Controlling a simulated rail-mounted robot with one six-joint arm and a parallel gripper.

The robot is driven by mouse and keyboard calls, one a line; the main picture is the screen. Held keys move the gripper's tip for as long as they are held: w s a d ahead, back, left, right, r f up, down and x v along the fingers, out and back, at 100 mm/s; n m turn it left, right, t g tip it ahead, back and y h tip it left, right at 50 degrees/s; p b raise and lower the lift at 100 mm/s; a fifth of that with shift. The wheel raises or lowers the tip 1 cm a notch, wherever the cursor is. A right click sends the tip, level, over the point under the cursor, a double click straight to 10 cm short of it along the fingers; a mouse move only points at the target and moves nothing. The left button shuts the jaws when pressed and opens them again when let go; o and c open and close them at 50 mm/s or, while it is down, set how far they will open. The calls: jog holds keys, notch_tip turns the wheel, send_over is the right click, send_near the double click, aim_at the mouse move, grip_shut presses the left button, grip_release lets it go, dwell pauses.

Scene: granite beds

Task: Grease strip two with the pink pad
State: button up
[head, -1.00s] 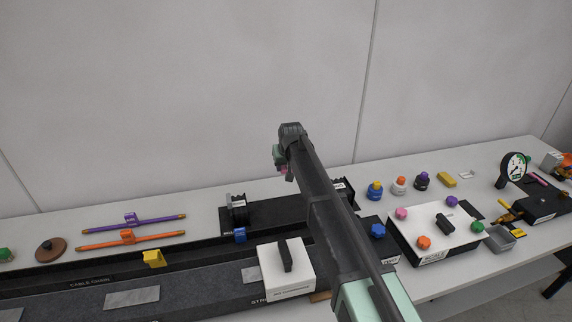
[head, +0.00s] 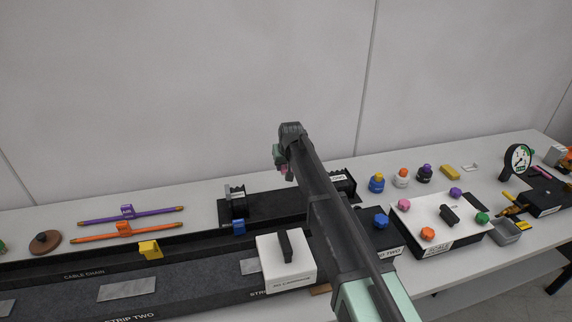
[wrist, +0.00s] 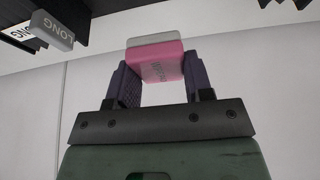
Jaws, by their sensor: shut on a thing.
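My gripper (head: 281,162) is raised above the bench, against the wall. It is shut on the pink pad (wrist: 155,64), which has a pale top layer and faint lettering, between two dark fingers in the wrist view. Light grey patches (head: 127,289) lie on the bed. The pad is well clear of it. My arm hides part of the bed's right side.
A white block with a dark handle (head: 273,273) stands on the bed. A yellow block (head: 150,250) and blue block (head: 239,227) sit on its rear edge. A white-topped box with coloured knobs (head: 443,233), several bottles (head: 401,178) and a gauge (head: 517,160) stand right.

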jog(key=shift+f+b, duration=4.3)
jog(key=shift+f, duration=0.25)
jog(key=shift+r, duration=0.1)
jog(key=o, duration=0.9)
jog(key=shift+f+b, duration=3.15)
jog(key=shift+f, duration=0.1)
jog(key=c, duration=1)
